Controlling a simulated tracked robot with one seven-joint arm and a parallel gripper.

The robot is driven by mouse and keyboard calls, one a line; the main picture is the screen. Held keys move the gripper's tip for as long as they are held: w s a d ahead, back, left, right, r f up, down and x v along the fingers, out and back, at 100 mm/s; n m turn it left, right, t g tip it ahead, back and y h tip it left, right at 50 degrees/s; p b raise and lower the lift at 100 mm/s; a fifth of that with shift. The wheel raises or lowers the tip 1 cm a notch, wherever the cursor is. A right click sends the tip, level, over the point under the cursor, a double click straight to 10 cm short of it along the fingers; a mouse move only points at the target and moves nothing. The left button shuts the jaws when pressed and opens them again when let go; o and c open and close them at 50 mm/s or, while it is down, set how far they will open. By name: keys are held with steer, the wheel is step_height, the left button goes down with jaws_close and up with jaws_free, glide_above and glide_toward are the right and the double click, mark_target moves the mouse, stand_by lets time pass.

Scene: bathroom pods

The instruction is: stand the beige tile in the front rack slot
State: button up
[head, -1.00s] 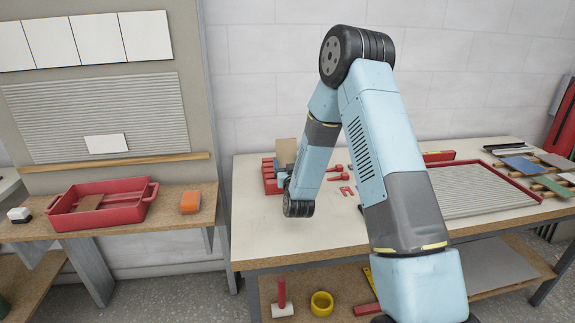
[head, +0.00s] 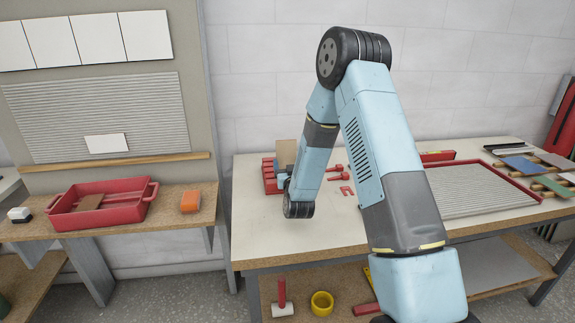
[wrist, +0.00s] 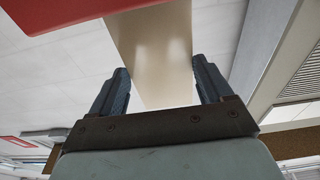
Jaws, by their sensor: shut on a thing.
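The beige tile (head: 286,151) stands upright at the back left of the workbench, partly behind my arm. In the wrist view the tile (wrist: 153,45) is between the two blue fingers of my gripper (wrist: 160,75), which is shut on it. The red rack (head: 269,177) is at the left of the tile in the head view. A red part, probably of the rack (wrist: 65,12), crosses the top left of the wrist view, close to the tile. The tile's far edge and the slots are hidden, so I cannot tell whether it is in a slot.
Small red pieces (head: 346,190) lie right of my gripper. A red-rimmed tray with a ribbed grey panel (head: 470,188) fills the bench's right part. Coloured tiles (head: 519,164) rest on wood strips beyond it. The bench's front left is clear.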

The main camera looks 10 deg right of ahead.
steer(key=shift+r, duration=0.3)
steer(key=shift+d, duration=0.1)
stand_by(1.4)
steer(key=shift+f, duration=0.4)
stand_by(0.5)
steer(key=shift+r, duration=0.15)
steer(key=shift+r, duration=0.25)
stand_by(0.7)
steer(key=shift+f, duration=0.4)
stand_by(1.1)
steer(key=shift+r, duration=0.4)
